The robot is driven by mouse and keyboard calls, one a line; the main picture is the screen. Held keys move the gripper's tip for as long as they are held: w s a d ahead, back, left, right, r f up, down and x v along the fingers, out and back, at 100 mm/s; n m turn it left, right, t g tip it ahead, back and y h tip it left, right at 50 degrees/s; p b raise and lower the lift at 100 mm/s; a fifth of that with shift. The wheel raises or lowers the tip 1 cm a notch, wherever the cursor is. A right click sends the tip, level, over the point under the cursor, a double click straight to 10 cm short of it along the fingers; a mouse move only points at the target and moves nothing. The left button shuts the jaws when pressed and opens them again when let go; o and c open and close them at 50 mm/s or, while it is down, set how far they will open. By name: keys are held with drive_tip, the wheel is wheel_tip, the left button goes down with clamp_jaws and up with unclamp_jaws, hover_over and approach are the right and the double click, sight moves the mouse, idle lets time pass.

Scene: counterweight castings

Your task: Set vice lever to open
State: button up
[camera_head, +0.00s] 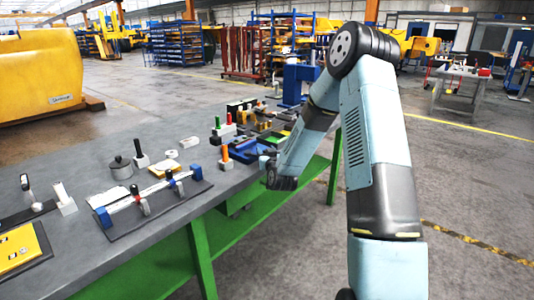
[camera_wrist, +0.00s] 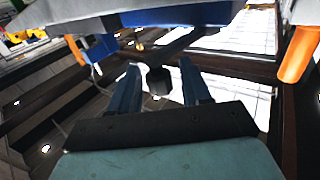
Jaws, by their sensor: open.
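My gripper (camera_head: 283,182) hangs low at the near edge of the workbench, with the arm coming down from above. In the wrist view its two fingers (camera_wrist: 160,66) are apart. A dark lever with a black knob (camera_wrist: 158,82) shows between the fingers, with a gap visible on both sides. The lever runs up toward a blue body (camera_wrist: 180,17), apparently the vice. A blue body also shows on the bench (camera_head: 250,152) in the head view, beside my gripper. I cannot tell the lever's setting.
Orange handles show at the right (camera_wrist: 300,50) and left (camera_wrist: 75,48) of the wrist view. The grey bench (camera_head: 165,237) on green legs carries a rail fixture (camera_head: 150,198), a yellow plate (camera_head: 20,248) and a grey pot (camera_head: 121,168).

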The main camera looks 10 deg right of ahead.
drive_tip(key=shift+c, duration=0.4)
clamp_jaws()
